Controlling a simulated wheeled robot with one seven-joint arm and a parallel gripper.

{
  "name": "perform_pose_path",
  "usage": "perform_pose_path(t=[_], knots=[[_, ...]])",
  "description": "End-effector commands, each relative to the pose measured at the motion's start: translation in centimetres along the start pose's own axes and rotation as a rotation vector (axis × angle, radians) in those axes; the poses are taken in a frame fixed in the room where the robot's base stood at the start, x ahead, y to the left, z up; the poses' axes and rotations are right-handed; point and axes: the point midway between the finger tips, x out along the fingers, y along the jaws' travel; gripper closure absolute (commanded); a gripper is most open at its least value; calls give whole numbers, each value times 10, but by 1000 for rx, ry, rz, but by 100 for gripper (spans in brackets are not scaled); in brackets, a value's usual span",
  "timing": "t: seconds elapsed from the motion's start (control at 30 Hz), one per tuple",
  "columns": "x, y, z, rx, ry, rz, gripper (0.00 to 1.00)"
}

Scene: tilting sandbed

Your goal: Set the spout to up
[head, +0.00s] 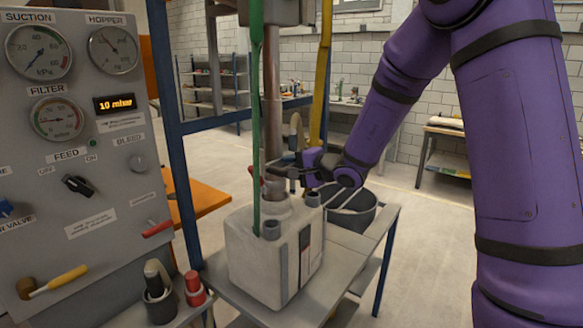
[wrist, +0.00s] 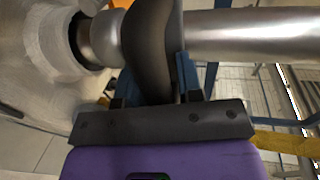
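A grey metal pipe (head: 271,85) comes down to the top of a pale boxy canister (head: 262,255). In the wrist view, a dark curved piece (wrist: 150,40), which looks like the spout, wraps around the metal pipe (wrist: 240,35) near the canister's pale neck (wrist: 45,40). Its lower end lies between the fingers of my gripper (wrist: 156,98). The fingers are apart with this piece between them; whether they press on it is unclear. In the head view, my gripper (head: 292,172) reaches the pipe from the right, just above the canister, and hides most of the dark piece.
A grey panel (head: 75,150) with gauges and knobs stands at the left. A blue post (head: 172,140), a green strap (head: 257,120) and a yellow strap (head: 321,80) hang or stand close to the pipe. A dark bucket (head: 352,215) sits behind the canister.

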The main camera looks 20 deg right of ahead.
Motion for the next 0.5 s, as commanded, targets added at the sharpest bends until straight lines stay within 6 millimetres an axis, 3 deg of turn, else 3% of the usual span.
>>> perform_pose_path(t=[0.1, 0.27, 0.5], knots=[[0, 0, 0, 0, 0, 0, 66], [0, 0, 0, 0, 0, 0, 100], [-2, -8, 0, -1, -1, -2, 100]])
